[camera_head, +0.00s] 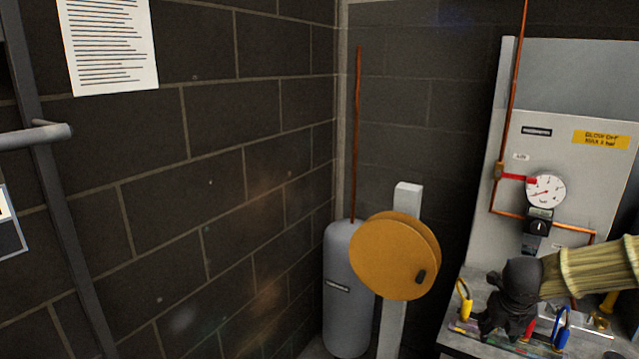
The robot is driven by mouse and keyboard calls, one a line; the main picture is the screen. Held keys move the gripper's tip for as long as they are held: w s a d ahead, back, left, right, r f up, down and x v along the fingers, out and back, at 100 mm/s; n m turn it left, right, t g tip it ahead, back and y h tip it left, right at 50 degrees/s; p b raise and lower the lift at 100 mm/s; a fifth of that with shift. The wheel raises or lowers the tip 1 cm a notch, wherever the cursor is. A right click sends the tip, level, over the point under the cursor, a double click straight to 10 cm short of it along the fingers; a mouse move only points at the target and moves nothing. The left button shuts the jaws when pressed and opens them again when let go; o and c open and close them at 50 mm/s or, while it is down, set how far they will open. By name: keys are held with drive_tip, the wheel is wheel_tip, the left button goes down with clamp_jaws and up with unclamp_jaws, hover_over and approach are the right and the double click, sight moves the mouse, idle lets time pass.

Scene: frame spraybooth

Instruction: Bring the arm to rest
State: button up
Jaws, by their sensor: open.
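My arm enters from the right edge in a ribbed tan sleeve. It ends in my black gripper (490,299), which is low in the right of the head view, over a grey bench (456,338). The gripper's fingers point left and down and are open. I see nothing held between them. The gripper hides part of the bench top and what lies there. I cannot tell if it touches anything.
Yellow, red and blue hand tools or hoses (562,327) crowd the bench around the gripper. Behind stands a grey panel with a pressure gauge (546,191) and copper pipes. An orange reel (394,255) on a post and a grey tank (345,300) stand left.

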drive_tip(key=s+a+f+n+b, duration=0.1)
drive_tip(key=s+a+f+n, duration=0.2)
drive_tip(key=s+f+n, duration=0.35)
drive_tip(key=s+a+f+n+b, duration=0.1)
drive_tip(key=s+a+f+n, duration=0.2)
drive_tip(key=f+n, duration=0.65)
drive_tip(key=s+a+f+n, duration=0.35)
drive_tip(key=f+n, duration=0.25)
drive_tip(key=f, duration=0.4)
drive_tip(key=s+a+f+n+g, duration=0.1)
drive_tip(key=s+a+f+n, duration=0.2)
drive_tip(key=s, duration=0.4)
drive_tip(key=s+a+f+n+g+y+b, duration=0.1)
drive_tip(key=s+a+f+n, duration=0.2)
drive_tip(key=s+n, duration=0.4)
drive_tip(key=s+a+f+n+g+y, duration=0.1)
drive_tip(key=s+a+f+n+g, duration=0.1)
drive_tip(key=s+f+n, duration=0.3)
drive_tip(key=s+a, duration=0.1)
drive_tip(key=s, duration=0.3)
drive_tip(key=shift+f+b, duration=0.3)
drive_tip(key=shift+b, duration=0.05)
drive_tip(key=shift+s, duration=0.1)
